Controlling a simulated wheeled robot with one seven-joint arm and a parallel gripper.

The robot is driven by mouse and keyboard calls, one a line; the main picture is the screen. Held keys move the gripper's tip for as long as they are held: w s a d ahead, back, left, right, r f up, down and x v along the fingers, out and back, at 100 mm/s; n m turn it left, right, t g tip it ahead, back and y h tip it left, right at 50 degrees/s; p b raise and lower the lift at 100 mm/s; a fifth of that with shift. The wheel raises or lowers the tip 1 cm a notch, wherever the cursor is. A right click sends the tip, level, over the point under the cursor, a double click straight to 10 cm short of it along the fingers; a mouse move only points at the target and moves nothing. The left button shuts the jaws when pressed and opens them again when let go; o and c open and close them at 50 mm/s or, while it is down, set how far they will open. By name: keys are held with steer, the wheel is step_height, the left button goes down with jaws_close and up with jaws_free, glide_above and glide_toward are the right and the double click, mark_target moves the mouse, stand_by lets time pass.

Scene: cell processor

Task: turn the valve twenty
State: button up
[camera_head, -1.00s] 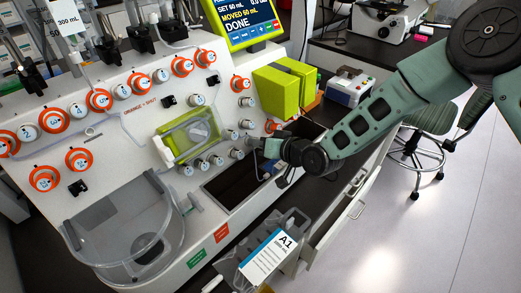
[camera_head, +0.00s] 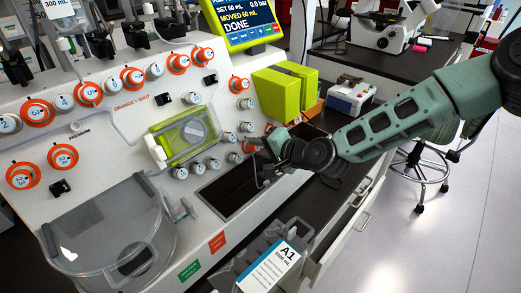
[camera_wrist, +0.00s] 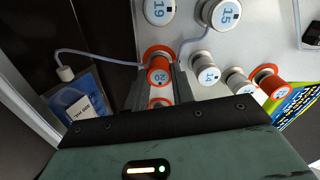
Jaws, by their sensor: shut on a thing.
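Valve twenty (camera_wrist: 158,72) is a round knob with an orange ring and the label 20, in the upper middle of the wrist view. My gripper (camera_wrist: 160,84) has its two fingers on either side of this knob and is shut on it. In the head view my gripper (camera_head: 266,147) reaches the panel from the right, at an orange knob (camera_head: 248,146) in the right-hand knob group. The fingers partly hide the knob there, and its number cannot be read.
White knobs 19 (camera_wrist: 158,10), 15 (camera_wrist: 222,14) and 14 (camera_wrist: 207,70) are close by. A tube with a labelled bag (camera_wrist: 77,103) hangs at left. A dark open well (camera_head: 230,190) lies below the panel.

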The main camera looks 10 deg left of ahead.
steer(key=shift+m, duration=0.4)
steer(key=o, duration=1)
steer(key=shift+d, duration=0.1)
steer(key=b+v, duration=0.2)
steer(key=v, duration=1.5)
steer(key=shift+d, duration=0.15)
